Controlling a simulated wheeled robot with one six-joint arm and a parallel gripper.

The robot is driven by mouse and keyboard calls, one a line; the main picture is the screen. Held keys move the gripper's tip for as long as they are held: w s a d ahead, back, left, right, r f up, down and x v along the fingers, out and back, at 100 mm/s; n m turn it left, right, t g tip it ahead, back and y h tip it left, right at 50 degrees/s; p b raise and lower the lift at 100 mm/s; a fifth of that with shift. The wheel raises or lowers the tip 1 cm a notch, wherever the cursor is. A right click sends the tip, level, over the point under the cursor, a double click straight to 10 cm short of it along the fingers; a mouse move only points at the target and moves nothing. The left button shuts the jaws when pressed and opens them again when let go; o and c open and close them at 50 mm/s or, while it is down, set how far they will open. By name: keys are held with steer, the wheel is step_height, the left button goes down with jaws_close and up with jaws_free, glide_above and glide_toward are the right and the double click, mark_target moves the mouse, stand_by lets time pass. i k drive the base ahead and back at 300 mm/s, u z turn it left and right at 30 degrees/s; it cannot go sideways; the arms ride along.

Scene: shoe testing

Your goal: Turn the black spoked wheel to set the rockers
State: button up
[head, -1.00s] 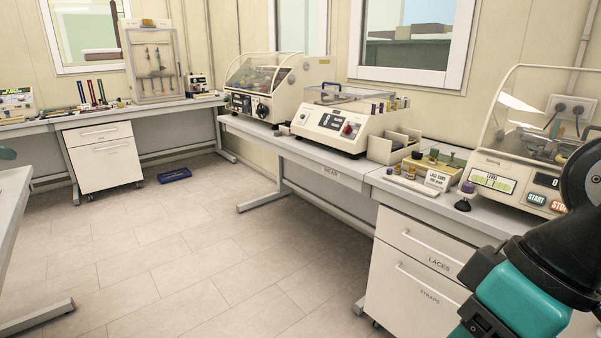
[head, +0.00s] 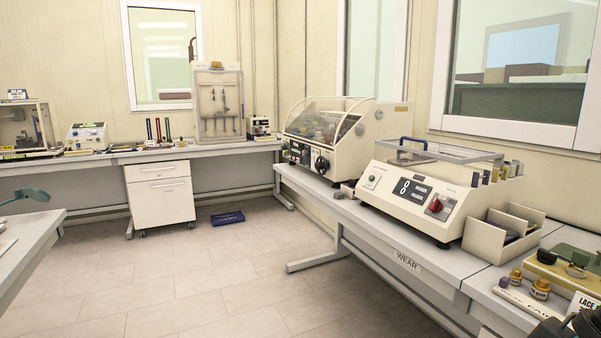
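The black spoked wheel (head: 322,165) is on the front panel of a cream machine (head: 347,148) with a clear hood, at the far end of the right-hand bench. It is small here, so its exact angle cannot be told. Under the clear hood (head: 325,113) are small parts; I cannot make out the rockers among them.
A cream machine with a red knob (head: 436,206) stands nearer on the same bench (head: 403,255), beside a divided box (head: 499,240). A blue tray (head: 227,217) lies on the floor by the back bench's drawer unit (head: 160,194). The middle floor (head: 215,285) is clear.

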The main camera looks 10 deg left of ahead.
mark_target(321, 165)
steer(key=u, duration=1)
steer(key=i, duration=3.85)
steer(key=z, duration=1.05)
